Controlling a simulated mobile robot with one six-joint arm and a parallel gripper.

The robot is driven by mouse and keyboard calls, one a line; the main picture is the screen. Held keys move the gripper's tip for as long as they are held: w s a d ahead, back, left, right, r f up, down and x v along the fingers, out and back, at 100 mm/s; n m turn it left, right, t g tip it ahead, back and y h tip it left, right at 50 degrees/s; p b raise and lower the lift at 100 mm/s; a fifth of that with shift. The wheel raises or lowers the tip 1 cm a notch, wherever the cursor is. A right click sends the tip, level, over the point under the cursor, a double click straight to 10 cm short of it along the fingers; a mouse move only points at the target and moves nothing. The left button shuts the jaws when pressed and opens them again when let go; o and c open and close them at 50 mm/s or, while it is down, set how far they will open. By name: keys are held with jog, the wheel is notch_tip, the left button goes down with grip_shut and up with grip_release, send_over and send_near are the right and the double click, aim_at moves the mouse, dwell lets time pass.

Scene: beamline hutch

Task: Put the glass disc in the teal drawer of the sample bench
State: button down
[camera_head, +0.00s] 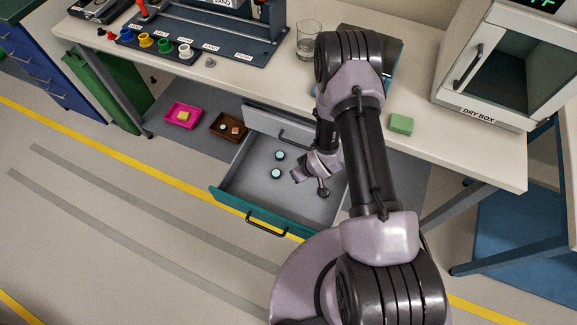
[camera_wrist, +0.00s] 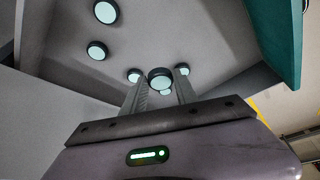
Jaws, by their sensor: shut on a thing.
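The teal drawer (camera_head: 230,203) of the sample bench is pulled open, with its teal front towards the lower left. The teal front also shows at the right of the wrist view (camera_wrist: 277,35). My gripper (camera_head: 320,183) is over the drawer's grey interior, in its right part. In the wrist view, my gripper (camera_wrist: 160,86) is shut on a dark-rimmed glass disc (camera_wrist: 160,75) with a pale face, held at its fingertips. My arm hides part of the drawer. Whether the disc touches the drawer floor I cannot tell.
Several similar discs (camera_wrist: 97,50) lie in the drawer; two show in the head view (camera_head: 280,155). A pink tray (camera_head: 172,123) and a brown tray (camera_head: 218,128) are left of the drawer. The bench top (camera_head: 440,145) bears a glass beaker (camera_head: 308,42), a green block (camera_head: 401,124) and a dry box (camera_head: 475,112).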

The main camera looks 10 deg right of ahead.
aim_at(298, 185)
jog(key=f+b, duration=0.1)
jog(key=f, duration=0.2)
jog(key=f+b, duration=0.1)
jog(key=f, duration=0.2)
jog(key=f+b, duration=0.1)
jog(key=f, duration=0.2)
jog(key=shift+s+f+b, duration=0.2)
jog(key=shift+s+b, duration=0.1)
jog(key=shift+s, duration=0.05)
jog(key=c, duration=0.9)
grip_release()
jog(key=shift+c, duration=0.2)
